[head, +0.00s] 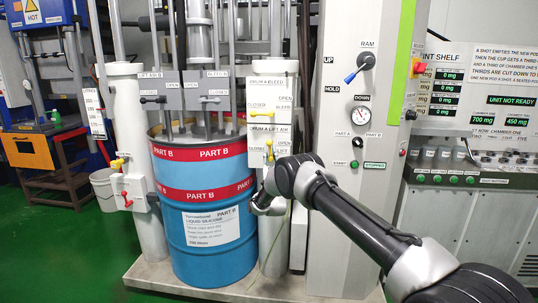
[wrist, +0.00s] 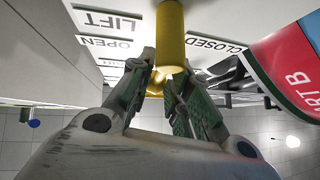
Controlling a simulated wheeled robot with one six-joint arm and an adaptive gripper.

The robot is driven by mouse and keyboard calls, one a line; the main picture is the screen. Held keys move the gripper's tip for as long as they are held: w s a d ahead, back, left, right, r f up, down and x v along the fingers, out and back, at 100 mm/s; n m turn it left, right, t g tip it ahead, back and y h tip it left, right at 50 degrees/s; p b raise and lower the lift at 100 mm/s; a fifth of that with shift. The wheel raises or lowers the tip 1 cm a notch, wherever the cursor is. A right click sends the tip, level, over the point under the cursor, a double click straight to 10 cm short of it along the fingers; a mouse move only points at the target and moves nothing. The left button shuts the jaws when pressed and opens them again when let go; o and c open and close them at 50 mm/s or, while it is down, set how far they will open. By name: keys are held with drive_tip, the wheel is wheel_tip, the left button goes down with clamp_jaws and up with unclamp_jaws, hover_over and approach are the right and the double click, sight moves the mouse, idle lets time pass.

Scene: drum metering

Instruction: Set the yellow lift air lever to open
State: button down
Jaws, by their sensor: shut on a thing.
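The yellow lift air lever (head: 269,151) is on the right white column, below the DRUM A LIFT AIR label (head: 269,129). In the wrist view the yellow lever (wrist: 170,38) runs down from the top edge, between the upside-down OPEN label (wrist: 104,42) on the left and the CLOSED label (wrist: 217,45) on the right. My gripper (wrist: 164,78) is shut on the lever, with one finger on each side of its lower yellow part. In the head view my gripper's body (head: 263,205) is below the lever, and its fingertips are hard to make out.
A blue and red PART B drum (head: 210,235) stands left of the column, close to my gripper. A grey cabinet (head: 335,240) with a blue RAM lever (head: 357,69) stands to the right. Another yellow lever (head: 117,164) is on the left white column (head: 130,100). Green floor is open at the lower left.

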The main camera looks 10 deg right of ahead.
drive_tip(key=shift+w+d+r+m+h, duration=0.1)
drive_tip(key=shift+d+r+m+h, duration=0.1)
drive_tip(key=shift+m+h, duration=0.4)
drive_tip(key=shift+d+r+m+h, duration=0.15)
drive_tip(key=shift+r+m+h, duration=0.05)
drive_tip(key=shift+m+h, duration=0.4)
drive_tip(key=c, duration=1.5)
unclamp_jaws()
drive_tip(key=shift+w+d, duration=0.1)
drive_tip(key=shift+f, duration=0.1)
drive_tip(key=shift+f, duration=0.2)
drive_tip(key=v, duration=1.2)
